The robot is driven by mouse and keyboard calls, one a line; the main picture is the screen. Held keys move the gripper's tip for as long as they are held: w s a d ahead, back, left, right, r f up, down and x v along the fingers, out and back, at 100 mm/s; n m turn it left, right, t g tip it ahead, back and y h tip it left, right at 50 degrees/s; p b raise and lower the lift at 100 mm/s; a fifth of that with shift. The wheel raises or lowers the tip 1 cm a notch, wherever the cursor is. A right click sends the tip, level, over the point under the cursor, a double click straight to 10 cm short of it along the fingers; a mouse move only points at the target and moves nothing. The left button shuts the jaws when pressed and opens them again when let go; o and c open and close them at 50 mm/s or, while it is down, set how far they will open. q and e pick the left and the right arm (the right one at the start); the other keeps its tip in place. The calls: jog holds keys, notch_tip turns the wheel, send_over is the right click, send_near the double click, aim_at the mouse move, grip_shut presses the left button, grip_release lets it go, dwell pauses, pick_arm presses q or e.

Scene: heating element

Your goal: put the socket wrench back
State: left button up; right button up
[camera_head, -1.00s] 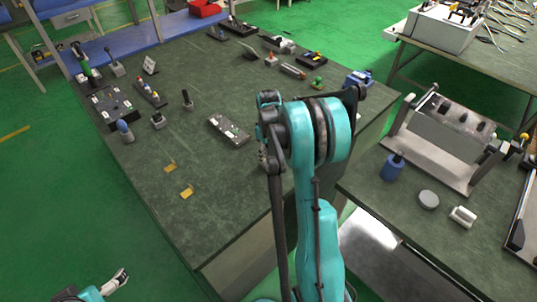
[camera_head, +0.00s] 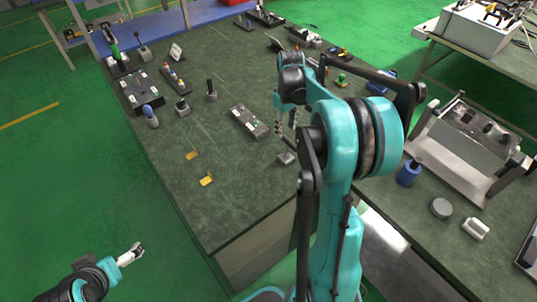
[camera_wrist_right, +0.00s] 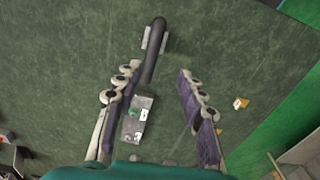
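A dark bar with a curved end (camera_wrist_right: 157,30), likely the socket wrench, shows in the right wrist view. Its curved end is over a small grey block (camera_wrist_right: 163,41), and its straight end reaches between my right fingers. I cannot tell whether it stands in the block. The block also shows on the green table in the head view (camera_head: 286,158). My right gripper (camera_wrist_right: 158,72) is open around the bar's near end, with a clear gap to the right finger. In the head view my right gripper (camera_head: 284,136) is partly hidden by my arm. My left gripper (camera_head: 134,253) is low at the left, off the table.
A grey tray with small parts (camera_head: 249,121) lies left of my right gripper. Small holders with dark handles (camera_head: 211,92) stand farther left. Two yellow pieces (camera_head: 206,180) lie on the near table. A metal frame (camera_head: 465,150) and a blue bottle (camera_head: 408,173) stand on the right table.

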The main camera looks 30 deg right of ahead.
jog(key=s+a+r+t, duration=0.1)
jog(key=s+a+r, duration=0.2)
jog(key=a, duration=0.4)
jog(key=s+a+r+t, duration=0.2)
jog(key=s+a+r, duration=0.1)
jog(key=a, duration=0.4)
jog(key=s+a+f+m+t, duration=0.1)
jog(key=s+a+f+t, duration=0.1)
jog(key=s+a, duration=0.8)
jog(key=shift+s+a+f+m+t, duration=0.2)
jog(key=shift+a+m+t, duration=0.1)
jog(key=shift+t, duration=0.6)
